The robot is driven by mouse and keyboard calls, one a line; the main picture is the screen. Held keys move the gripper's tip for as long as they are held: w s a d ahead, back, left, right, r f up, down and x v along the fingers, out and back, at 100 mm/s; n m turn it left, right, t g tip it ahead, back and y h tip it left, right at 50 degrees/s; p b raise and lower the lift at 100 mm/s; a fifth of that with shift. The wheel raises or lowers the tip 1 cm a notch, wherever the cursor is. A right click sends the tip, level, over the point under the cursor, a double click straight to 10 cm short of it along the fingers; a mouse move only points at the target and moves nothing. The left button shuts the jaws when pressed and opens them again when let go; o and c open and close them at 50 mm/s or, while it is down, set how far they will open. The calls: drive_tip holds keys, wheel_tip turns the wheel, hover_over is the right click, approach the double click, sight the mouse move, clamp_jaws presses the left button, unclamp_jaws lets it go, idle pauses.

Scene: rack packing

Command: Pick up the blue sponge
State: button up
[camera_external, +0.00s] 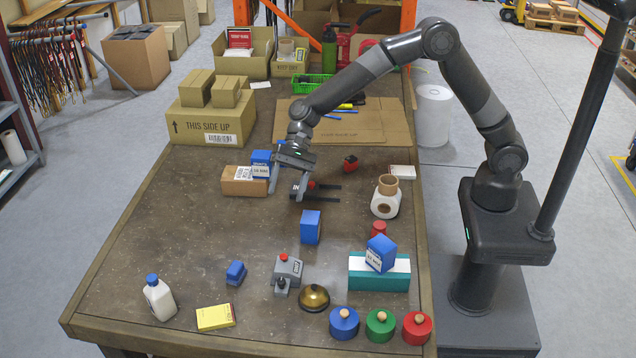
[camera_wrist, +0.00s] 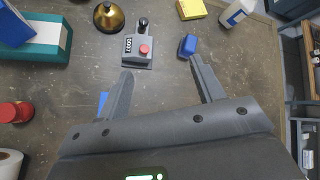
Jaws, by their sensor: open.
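The blue sponge (camera_external: 235,272) looks like a small dark-blue block lying on the table toward the front left. In the wrist view the blue sponge (camera_wrist: 187,45) shows just beyond the tip of the right finger. My gripper (camera_external: 287,190) is open and empty, above the table farther back and to the right of the sponge. In the wrist view the fingers of my gripper (camera_wrist: 160,72) are spread wide with only bare tabletop between them.
A blue box (camera_external: 310,227) stands between my gripper and the grey button box (camera_external: 288,272). A cardboard box (camera_external: 244,181) is left of my gripper.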

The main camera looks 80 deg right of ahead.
sight(237, 269)
drive_tip(key=w+a+f+m+y, duration=0.1)
drive_tip(key=w+f+m, duration=0.1)
drive_tip(key=w+f, duration=0.1)
drive_tip(key=w+a+f+m+y, duration=0.1)
drive_tip(key=w+a+f+m, duration=0.1)
drive_tip(key=f, duration=0.4)
drive_tip(key=w+a+f+m+t+y, duration=0.1)
drive_tip(key=w+f+m, duration=0.2)
drive_tip(key=w+f, duration=0.2)
drive_tip(key=shift+a+f, duration=0.15)
drive_tip(key=shift+a, duration=0.1)
drive_tip(key=x, duration=1)
drive_tip(key=shift+w+a, duration=0.15)
drive_tip(key=shift+a, duration=0.25)
drive_tip(key=shift+y, duration=0.3)
drive_tip(key=shift+c, duration=0.3)
drive_tip(key=c, duration=1)
